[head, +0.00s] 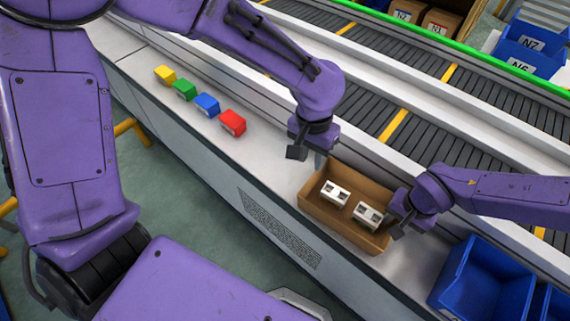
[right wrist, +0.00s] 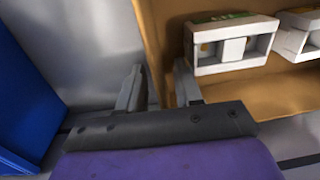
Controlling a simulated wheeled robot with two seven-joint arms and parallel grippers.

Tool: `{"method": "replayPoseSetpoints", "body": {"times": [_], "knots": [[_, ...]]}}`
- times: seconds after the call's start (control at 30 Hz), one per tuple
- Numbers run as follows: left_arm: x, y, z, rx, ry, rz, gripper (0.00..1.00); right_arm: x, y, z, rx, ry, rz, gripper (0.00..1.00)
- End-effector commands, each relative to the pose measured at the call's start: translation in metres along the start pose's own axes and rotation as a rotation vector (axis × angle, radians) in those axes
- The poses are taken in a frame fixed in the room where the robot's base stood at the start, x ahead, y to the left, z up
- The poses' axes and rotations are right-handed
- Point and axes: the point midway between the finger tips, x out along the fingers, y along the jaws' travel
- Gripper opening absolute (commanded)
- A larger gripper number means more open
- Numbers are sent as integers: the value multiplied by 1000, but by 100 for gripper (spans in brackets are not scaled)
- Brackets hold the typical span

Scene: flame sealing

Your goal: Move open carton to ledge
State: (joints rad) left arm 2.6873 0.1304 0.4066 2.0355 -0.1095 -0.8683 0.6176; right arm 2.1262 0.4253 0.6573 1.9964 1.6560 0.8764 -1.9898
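The open brown carton (head: 318,218) stands on the pale ledge (head: 262,168) beside the conveyor. Two white blocks with dark openings (head: 335,193) lie inside it. My right gripper (head: 397,212) is at the carton's right wall. In the right wrist view its fingers (right wrist: 160,85) straddle that wall (right wrist: 151,35), one outside and one inside, with a narrow gap, and look shut on it. My left gripper (head: 297,152) hangs above and behind the carton's left end, apart from it. Its finger gap cannot be made out.
Yellow, green, blue and red (head: 232,122) blocks lie in a row on the ledge to the left. Blue bins (head: 482,280) stand at the lower right, near the carton. The roller conveyor (head: 440,110) runs behind. The ledge between the red block and the carton is clear.

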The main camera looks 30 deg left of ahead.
Motion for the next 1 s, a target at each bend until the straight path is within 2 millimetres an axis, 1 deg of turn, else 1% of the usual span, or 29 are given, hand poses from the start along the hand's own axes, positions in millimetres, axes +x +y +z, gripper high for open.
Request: {"method": "replayPoseSetpoints", "body": {"times": [0.07, 0.13, 0.3, 0.4, 0.5, 0.6, 0.67, 1.0], "knots": [[-2, 0, 0, 0, -1, 0, 35, -8, 0, -1, 2, 2, -2, 35], [-2, 0, 0, 0, -1, 0, 35, -21, 0, -1, 2, 4, -3, 35], [-1, 0, 0, 0, -1, 0, 35, -66, 0, -1, 3, 5, -5, 35], [-1, 0, 0, 0, 0, 0, 35, -90, 0, 0, 2, 4, -4, 35], [-1, 0, 0, 0, 0, -1, 35, -107, 0, 0, 1, 2, -2, 35], [-1, 0, 0, 0, 0, -1, 35, -117, 0, 0, 1, 2, -2, 35], [-1, 0, 0, 0, 0, -1, 35, -119, 0, 1, 0, 2, -2, 35], [-1, 0, 0, 0, 0, -1, 35, -120, 0, 1, 0, 1, -1, 35]]}}
